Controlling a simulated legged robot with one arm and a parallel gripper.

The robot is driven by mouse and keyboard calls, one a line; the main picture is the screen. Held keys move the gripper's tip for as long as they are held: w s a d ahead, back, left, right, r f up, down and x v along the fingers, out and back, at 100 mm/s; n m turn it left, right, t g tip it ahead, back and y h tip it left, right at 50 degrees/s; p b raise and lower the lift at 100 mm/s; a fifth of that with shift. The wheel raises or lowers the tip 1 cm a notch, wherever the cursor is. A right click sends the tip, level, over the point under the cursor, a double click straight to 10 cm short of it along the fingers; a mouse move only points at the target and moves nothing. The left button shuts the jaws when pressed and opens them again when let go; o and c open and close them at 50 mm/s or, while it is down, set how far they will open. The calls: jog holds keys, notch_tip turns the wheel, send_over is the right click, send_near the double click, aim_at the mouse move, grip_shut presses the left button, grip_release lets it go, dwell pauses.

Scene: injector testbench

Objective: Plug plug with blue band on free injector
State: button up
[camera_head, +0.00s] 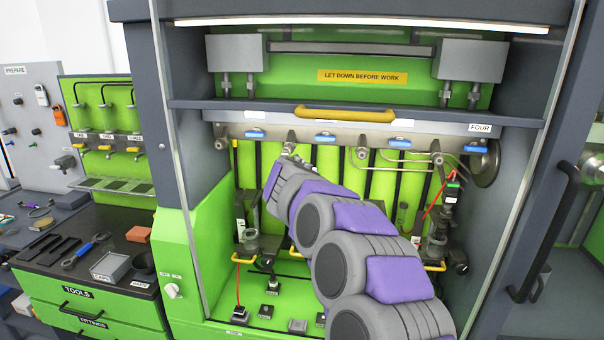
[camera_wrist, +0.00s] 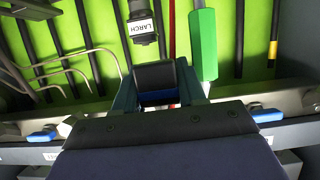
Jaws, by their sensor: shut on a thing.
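My gripper (camera_wrist: 158,88) is shut on a dark block with a blue strip, the plug with the blue band (camera_wrist: 156,97), in the wrist view. A dark part labelled LARCH (camera_wrist: 141,26) is just beyond the jaws; I cannot tell whether it touches the plug. In the head view my arm covers the jaws and the plug. A left injector station (camera_head: 248,238) and a right injector station (camera_head: 437,238) stand in the bench. A green-banded connector (camera_head: 452,188) with a red wire is at the right one. Which injector is free is unclear.
A metal rail (camera_head: 340,133) with blue tags runs across the back above thin pipes. A yellow handle (camera_head: 345,114) sits above it. Several small dark connectors (camera_head: 273,286) are on the green bench floor. A green bar (camera_wrist: 203,45) is close beside the jaws. Cabinet posts flank the opening.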

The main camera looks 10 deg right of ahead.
jog(key=w+d+p, duration=0.2)
jog(key=d+p, duration=0.1)
jog(key=shift+w+d, duration=0.2)
jog(key=shift+w, duration=0.1)
jog(key=shift+w+a+p, duration=0.35)
jog(key=shift+a+p, duration=0.25)
jog(key=shift+w+a+p, duration=0.25)
jog(key=shift+w+p, duration=0.15)
jog(key=shift+p, duration=0.15)
jog(key=shift+w+d+p, duration=0.3)
jog(key=shift+d+p, duration=0.25)
jog(key=shift+d, duration=0.1)
jog(key=shift+w+d+p, duration=0.3)
jog(key=shift+d+p, duration=0.2)
jog(key=shift+d, duration=0.1)
jog(key=shift+w+f+p, duration=0.1)
jog(key=shift+w+p, duration=0.25)
jog(key=shift+p, duration=0.15)
jog(key=shift+w+a+p, duration=0.25)
jog(key=shift+a+p, duration=0.1)
jog(key=shift+p, duration=0.2)
jog(key=shift+w+p, duration=0.15)
jog(key=shift+p, duration=0.35)
